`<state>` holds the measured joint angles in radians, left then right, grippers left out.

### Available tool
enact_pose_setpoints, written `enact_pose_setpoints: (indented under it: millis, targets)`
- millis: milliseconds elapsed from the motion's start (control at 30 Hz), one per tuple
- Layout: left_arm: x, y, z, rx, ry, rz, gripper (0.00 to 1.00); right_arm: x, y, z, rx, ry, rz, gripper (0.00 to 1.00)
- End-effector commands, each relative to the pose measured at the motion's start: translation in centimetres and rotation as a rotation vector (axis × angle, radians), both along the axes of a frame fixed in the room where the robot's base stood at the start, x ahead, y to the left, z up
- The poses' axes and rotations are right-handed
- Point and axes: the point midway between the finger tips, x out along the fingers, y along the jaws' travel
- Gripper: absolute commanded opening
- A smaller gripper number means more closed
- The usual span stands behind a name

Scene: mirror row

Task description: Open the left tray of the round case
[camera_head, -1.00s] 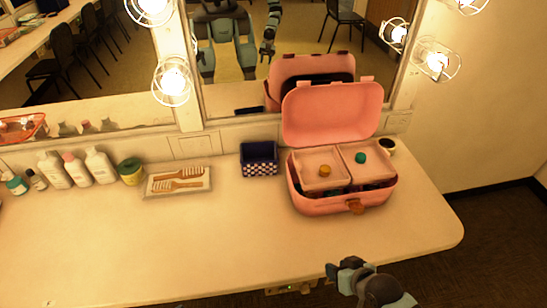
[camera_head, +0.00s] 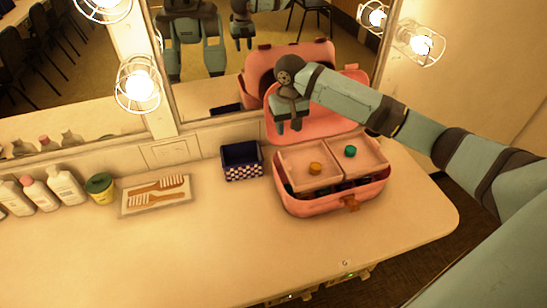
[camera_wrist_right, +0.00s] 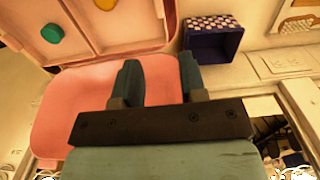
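The round case (camera_head: 318,207) is pink and stands on the counter with its lid up. Two pale pink trays lie side by side inside its top. The left tray (camera_head: 296,163) has an orange knob (camera_head: 315,168); the right tray (camera_head: 368,150) has a green knob (camera_head: 350,150). Both look level. My right gripper (camera_head: 288,128) is above the back left of the case, in front of the lid, fingers down. In the right wrist view its two fingers (camera_wrist_right: 158,64) are apart with nothing between them; the pink lid (camera_wrist_right: 60,105) is behind them.
A blue checkered box (camera_head: 241,165) stands just left of the case. Further left are a tray with combs (camera_head: 155,195), a green-lidded jar (camera_head: 102,189) and white bottles (camera_head: 65,187). The mirror is behind. The front of the counter is clear.

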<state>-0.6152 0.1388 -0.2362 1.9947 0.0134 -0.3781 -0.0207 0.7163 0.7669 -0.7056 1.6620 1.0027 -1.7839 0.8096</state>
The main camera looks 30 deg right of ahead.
Motion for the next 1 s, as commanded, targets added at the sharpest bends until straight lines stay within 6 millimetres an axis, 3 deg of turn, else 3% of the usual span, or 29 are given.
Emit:
enact_pose_setpoints:
  millis: [600, 800, 1000]
  targets:
    - [0.1, 0.1, 0.7, 0.002, -0.002, 0.000, 0.43, -0.1, 0.1, -11.3, 0.001, 0.000, 0.001, 0.38]
    - [0.1, 0.1, 0.7, 0.003, -0.001, 0.001, 0.43, -0.1, 0.0, -13.1, 0.000, -0.001, 0.002, 0.38]
    - [0.1, 0.1, 0.7, 0.003, -0.001, 0.001, 0.43, -0.1, 0.0, -13.5, 0.000, -0.002, 0.003, 0.38]
